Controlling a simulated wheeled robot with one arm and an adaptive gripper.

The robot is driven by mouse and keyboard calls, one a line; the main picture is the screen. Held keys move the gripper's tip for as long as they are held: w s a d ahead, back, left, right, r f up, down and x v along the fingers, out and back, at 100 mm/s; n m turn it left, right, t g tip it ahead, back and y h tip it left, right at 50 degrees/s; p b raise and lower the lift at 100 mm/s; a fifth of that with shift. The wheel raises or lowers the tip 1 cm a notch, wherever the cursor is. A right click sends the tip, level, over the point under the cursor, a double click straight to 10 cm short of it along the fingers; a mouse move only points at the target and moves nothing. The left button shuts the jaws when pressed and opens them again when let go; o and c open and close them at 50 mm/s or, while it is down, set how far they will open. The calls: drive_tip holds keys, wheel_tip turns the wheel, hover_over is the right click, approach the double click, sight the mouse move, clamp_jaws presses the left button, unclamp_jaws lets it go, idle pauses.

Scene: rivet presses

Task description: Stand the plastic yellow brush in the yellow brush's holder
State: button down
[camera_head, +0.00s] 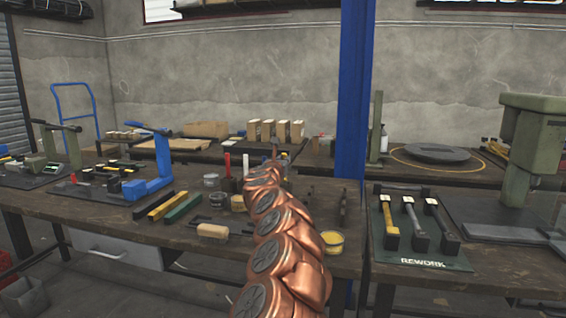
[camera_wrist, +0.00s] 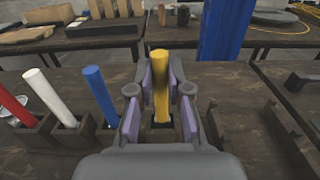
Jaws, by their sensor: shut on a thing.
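The yellow brush (camera_wrist: 161,80) is upright between the two fingers of my gripper (camera_wrist: 160,100) in the wrist view. The purple finger pads are closed on its handle from both sides. A dark shape surrounds the brush's lower end; I cannot tell whether it is the holder or whether the brush rests in it. To the left, a blue brush (camera_wrist: 102,94), a white brush (camera_wrist: 49,96) and a red brush (camera_wrist: 13,106) stand tilted in dark holders. In the head view my copper arm covers most of this spot.
In the head view, a yellow-topped tin (camera_head: 331,243), a wooden-handled brush (camera_head: 212,231) and coloured bars (camera_head: 183,207) lie on the bench. A blue post (camera_head: 354,90) rises behind. Dark blocks (camera_wrist: 288,135) lie right of my gripper in the wrist view.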

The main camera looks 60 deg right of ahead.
drive_tip(key=shift+f+b, duration=0.7)
drive_tip(key=shift+b, duration=0.05)
idle(0.5)
drive_tip(key=c, duration=1)
unclamp_jaws()
